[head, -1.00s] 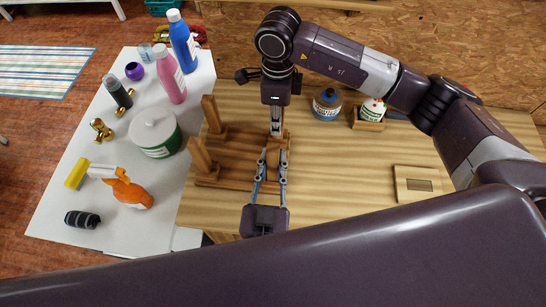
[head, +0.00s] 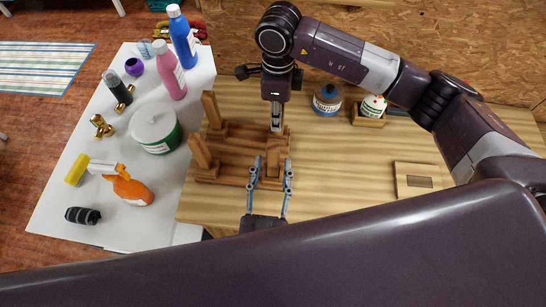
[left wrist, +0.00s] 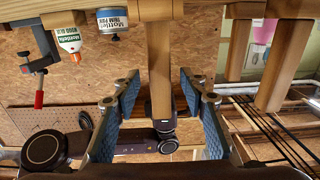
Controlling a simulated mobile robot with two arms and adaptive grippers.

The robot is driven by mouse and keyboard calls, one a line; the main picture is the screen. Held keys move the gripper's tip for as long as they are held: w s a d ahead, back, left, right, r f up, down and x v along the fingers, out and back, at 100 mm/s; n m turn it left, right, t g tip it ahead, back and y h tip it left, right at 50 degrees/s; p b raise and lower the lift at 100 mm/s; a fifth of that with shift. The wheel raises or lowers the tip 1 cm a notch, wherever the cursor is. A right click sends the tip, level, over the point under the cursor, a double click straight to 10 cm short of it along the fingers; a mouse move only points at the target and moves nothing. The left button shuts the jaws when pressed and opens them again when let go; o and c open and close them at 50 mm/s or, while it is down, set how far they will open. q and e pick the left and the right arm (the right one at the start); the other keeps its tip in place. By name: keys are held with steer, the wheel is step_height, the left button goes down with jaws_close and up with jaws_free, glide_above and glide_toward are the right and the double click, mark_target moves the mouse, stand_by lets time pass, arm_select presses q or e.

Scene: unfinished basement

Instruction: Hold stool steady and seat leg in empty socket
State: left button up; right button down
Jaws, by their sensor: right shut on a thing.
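The wooden stool (head: 232,178) lies upside down on the bench, legs up. Two legs, the far one (head: 212,108) and the near one (head: 200,150), stand on its left side. A near right leg (head: 273,156) stands between the spread fingers of my left gripper (head: 271,168). In the left wrist view this leg (left wrist: 158,60) has a gap to each finger of the left gripper (left wrist: 158,85). My right gripper (head: 277,128) points down at the far right corner, shut on a wooden leg (head: 287,114) that is mostly hidden. Its socket and lower end cannot be seen.
A white table (head: 60,205) at left holds bottles, a tub and a sprayer. The bench's middle right is clear.

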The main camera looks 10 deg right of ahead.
arm_select(q)
steer(key=v, duration=0.9)
arm_select(e)
steer(key=c, duration=1.7)
jaws_free()
steer(key=shift+o, duration=0.2)
